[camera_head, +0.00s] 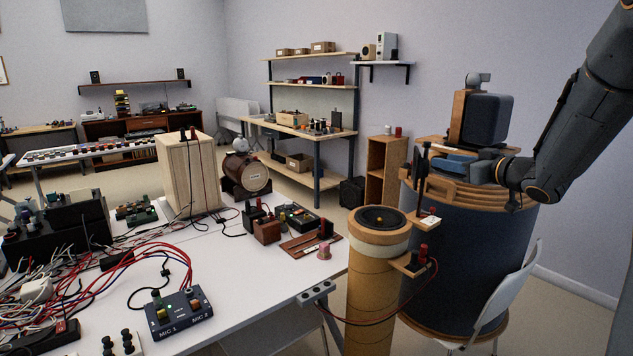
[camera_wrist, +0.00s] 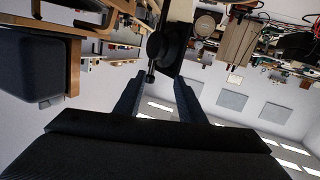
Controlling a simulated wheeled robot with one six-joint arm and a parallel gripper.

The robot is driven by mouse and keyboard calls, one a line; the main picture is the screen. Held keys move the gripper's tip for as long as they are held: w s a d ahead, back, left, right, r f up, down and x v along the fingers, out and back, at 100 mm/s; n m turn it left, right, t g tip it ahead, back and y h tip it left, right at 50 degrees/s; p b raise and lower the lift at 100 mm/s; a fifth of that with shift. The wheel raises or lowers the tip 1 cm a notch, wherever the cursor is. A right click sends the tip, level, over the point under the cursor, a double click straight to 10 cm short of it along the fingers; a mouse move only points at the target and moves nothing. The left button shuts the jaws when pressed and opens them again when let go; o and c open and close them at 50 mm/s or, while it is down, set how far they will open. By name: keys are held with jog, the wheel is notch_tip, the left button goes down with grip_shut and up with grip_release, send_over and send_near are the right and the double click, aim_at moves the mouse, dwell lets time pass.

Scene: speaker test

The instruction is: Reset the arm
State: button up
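My arm comes down from the upper right in the head view, bent at a dark joint. My gripper (camera_head: 450,162) is low over the wooden top of a large dark drum-shaped cabinet (camera_head: 455,250). In the wrist view, which looks upside down, my gripper (camera_wrist: 158,88) has two dark fingers standing apart. Nothing is seen clamped between them. A dark part with a round knob (camera_wrist: 154,46) shows beyond the fingertips; I cannot tell if it touches them.
A grey box with a wooden side (camera_head: 485,120) stands close beside my gripper. A tan cylinder (camera_head: 372,285) stands left of the drum cabinet, a white chair (camera_head: 508,290) at its right. A white table (camera_head: 240,282) holds cables and small devices. Shelves (camera_head: 310,86) line the back wall.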

jog(key=s+a+f+m+g+h, duration=0.3)
jog(key=s+a+f+g+h, duration=0.15)
jog(key=s+f, duration=0.65)
jog(key=s+a+f+m+g+h, duration=0.25)
jog(key=s+a+f+g, duration=0.45)
jog(key=s, duration=0.5)
jog(key=s+a+f+g, duration=0.1)
jog(key=s+a+f, duration=0.1)
jog(key=s, duration=0.5)
jog(key=s+a+f+g, duration=0.1)
jog(key=s+a+f, duration=0.1)
jog(key=s, duration=0.5)
jog(key=shift+a+f+g+y, duration=0.2)
jog(key=shift+f+g+y, duration=0.1)
jog(key=shift+g+y, duration=0.1)
jog(key=shift+w, duration=0.1)
